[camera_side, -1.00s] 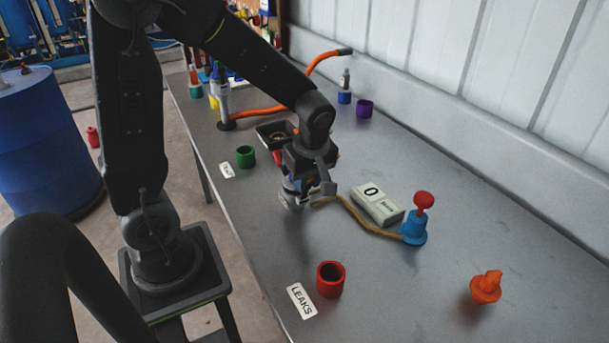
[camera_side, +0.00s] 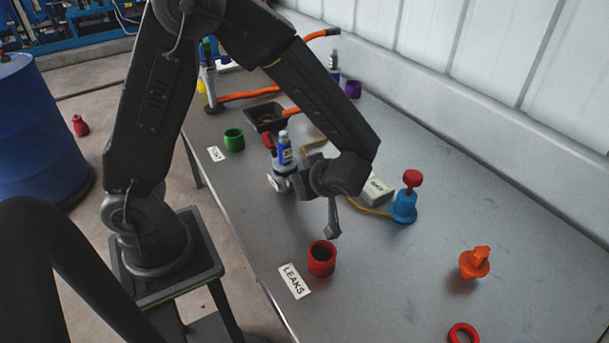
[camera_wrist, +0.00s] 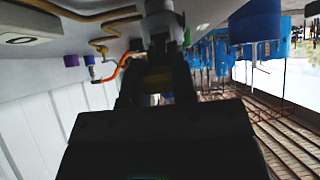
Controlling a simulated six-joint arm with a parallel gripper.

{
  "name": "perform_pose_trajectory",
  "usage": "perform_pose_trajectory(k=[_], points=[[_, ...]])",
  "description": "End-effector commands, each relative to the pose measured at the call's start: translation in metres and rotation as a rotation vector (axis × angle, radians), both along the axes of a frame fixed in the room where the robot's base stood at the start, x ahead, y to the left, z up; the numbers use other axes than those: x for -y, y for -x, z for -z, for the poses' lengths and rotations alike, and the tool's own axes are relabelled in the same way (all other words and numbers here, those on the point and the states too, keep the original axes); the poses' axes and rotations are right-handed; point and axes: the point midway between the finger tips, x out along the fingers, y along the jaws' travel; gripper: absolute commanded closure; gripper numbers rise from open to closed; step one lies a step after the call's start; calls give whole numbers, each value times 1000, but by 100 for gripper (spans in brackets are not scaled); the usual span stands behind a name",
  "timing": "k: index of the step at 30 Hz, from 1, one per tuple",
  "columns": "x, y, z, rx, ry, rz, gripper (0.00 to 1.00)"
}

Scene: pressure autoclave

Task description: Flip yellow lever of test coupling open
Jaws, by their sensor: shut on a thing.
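The test coupling (camera_side: 283,168) stands on the grey bench, a grey body with a blue-capped piece (camera_side: 284,149) upright on top. My gripper (camera_side: 301,172) reaches it from the right, lying nearly level, with its tips against or very near the coupling's side.
A gauge box (camera_side: 374,190) and a blue pump with red knob (camera_side: 405,205) stand right of my gripper. A red cup (camera_side: 321,258) stands in front by the LEAKS label (camera_side: 295,281). A green cup (camera_side: 233,139) is left, an orange plug (camera_side: 475,262) right.

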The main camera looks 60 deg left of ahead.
Motion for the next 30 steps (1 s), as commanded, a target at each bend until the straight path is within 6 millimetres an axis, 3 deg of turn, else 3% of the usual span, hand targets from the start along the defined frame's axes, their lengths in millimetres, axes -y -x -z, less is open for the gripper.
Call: perform_pose_trajectory(k=[16, 17, 18, 24, 30], points=[[2, -1, 1, 2, -22, 1, 100], [2, -1, 1, 2, -22, 1, 72], [1, -1, 1, 1, -22, 0, 68], [1, 0, 1, 0, -22, 0, 49], [1, 0, 1, -1, -22, -1, 49]])
